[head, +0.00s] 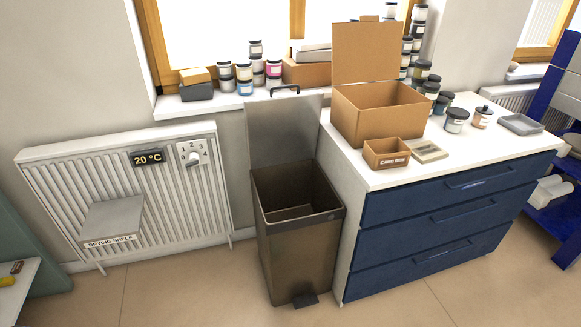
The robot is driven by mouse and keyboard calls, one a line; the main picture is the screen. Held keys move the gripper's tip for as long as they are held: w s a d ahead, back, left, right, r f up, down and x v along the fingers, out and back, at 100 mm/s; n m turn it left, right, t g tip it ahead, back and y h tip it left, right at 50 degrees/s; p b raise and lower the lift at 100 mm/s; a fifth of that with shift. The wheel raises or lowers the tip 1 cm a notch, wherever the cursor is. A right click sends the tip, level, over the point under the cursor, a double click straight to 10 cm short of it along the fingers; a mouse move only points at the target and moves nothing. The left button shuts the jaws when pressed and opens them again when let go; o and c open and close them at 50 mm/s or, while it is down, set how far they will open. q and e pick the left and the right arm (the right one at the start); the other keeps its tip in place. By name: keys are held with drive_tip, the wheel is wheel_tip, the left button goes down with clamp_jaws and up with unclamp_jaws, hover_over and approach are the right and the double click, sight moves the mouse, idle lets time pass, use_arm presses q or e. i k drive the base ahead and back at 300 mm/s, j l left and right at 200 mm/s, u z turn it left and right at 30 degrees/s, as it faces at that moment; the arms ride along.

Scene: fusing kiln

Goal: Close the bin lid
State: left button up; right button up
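The bin (297,248) is a tall brownish metal box with an open top, standing on the floor between the radiator and the drawer cabinet. Its grey lid (284,132) stands upright at the back of the bin, against the wall side, with a dark handle (285,90) on its top edge. A dark pedal (304,300) sticks out at the bin's foot. The inside of the bin looks empty as far as it shows. Neither of my grippers is in the head view.
A white radiator (125,195) with a drying shelf (113,220) stands left of the bin. A blue drawer cabinet (450,217) stands close on the right, with an open cardboard box (380,112) on top. The windowsill (190,105) holds jars. The floor in front is clear.

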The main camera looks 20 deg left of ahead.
sight(283, 128)
drive_tip(key=i+j+z, duration=0.1)
drive_tip(key=j, duration=0.25)
drive_tip(key=i+j+z, duration=0.15)
drive_tip(key=j, duration=0.2)
drive_tip(key=i+j+z, duration=0.1)
drive_tip(key=j, duration=0.3)
drive_tip(key=i+j+z, duration=0.15)
drive_tip(key=j, duration=0.25)
